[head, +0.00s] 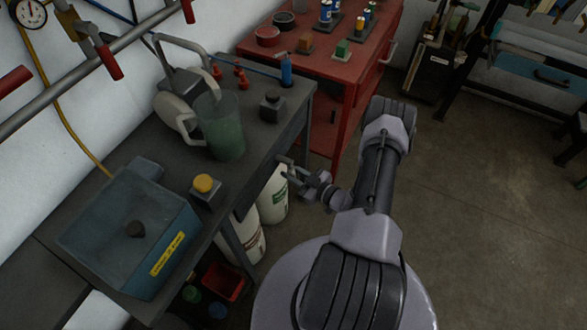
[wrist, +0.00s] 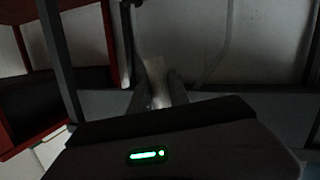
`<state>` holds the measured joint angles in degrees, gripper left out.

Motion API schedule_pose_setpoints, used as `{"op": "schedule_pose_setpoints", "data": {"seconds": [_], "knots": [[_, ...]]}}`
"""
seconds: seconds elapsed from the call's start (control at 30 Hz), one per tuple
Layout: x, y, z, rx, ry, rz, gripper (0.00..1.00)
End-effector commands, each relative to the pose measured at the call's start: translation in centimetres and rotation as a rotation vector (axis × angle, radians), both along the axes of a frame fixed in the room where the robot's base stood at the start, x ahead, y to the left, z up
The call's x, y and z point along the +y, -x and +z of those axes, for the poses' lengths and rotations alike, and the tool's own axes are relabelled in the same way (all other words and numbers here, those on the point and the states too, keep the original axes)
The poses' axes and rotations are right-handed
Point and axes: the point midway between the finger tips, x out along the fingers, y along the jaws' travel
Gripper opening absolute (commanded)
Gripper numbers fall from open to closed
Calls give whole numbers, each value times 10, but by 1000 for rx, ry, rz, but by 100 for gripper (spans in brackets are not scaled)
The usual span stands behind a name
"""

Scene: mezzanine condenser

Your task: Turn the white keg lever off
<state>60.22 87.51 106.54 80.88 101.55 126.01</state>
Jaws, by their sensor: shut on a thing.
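Two white kegs stand under the workbench in the head view. The farther keg (head: 273,197) has a green label, and the nearer keg (head: 246,242) is partly hidden by a bench leg. My gripper (head: 291,172) reaches in from the right at the top of the farther keg, below the bench edge. In the wrist view my gripper (wrist: 157,98) is shut on a pale upright piece, the keg lever (wrist: 154,72), between its two dark fingers. The lever's far end and its exact angle are hard to tell in the dim light.
The grey workbench (head: 135,178) overhangs the kegs, with a green pitcher (head: 220,128) and a blue-grey box (head: 130,235) on it. A red bench (head: 330,65) stands beyond. A red bin (head: 223,281) sits low below. Floor at right (head: 480,210) is clear.

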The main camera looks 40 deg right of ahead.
Motion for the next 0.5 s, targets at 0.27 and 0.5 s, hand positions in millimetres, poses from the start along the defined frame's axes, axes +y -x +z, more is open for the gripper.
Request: {"op": "schedule_pose_setpoints", "data": {"seconds": [0.27, 0.5], "knots": [[9, 4, -2, 47, -109, 0, 0], [12, 5, -2, 63, -147, 0, 0]]}}
